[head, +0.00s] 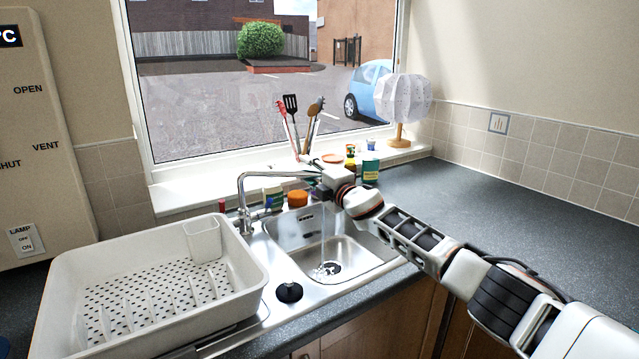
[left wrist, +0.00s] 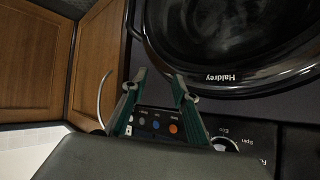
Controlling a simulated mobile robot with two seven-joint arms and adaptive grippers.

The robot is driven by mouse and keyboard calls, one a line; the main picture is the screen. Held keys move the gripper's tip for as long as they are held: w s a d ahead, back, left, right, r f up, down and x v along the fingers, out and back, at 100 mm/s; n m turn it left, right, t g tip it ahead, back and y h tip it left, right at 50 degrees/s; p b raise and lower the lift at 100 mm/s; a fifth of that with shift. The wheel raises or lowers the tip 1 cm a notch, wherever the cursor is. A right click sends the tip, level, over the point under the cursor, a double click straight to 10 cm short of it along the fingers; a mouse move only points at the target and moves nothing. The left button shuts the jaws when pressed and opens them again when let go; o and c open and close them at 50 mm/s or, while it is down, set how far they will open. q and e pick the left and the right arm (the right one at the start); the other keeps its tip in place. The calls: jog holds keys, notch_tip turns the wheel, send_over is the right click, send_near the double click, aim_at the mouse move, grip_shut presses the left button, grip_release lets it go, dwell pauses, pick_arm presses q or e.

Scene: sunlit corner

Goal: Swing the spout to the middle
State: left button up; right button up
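The chrome tap stands at the back left corner of the sink. Its spout (head: 270,175) runs to the right over the basin, and a thin stream of water (head: 323,235) falls from its end toward the drain. My right gripper (head: 318,180) is at the free end of the spout, reaching in from the right. Its fingers are small and partly overlap the spout end, so I cannot tell whether they touch or grip it. My left gripper (left wrist: 158,82) shows in the left wrist view with its fingers apart and nothing between them.
A metal sink (head: 347,254) has a white draining rack (head: 262,285) at its left. A black plug (head: 289,292), an orange item (head: 297,198) and a utensil holder are nearby. A lamp (head: 402,100) stands on the sill. A black washing machine (left wrist: 250,90) faces my left gripper.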

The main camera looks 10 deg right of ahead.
jog(key=shift+s+d+f, duration=0.3)
jog(key=shift+s+f, duration=0.2)
jog(key=shift+s, duration=0.2)
jog(key=shift+v, duration=2.6)
jog(key=shift+f, duration=0.1)
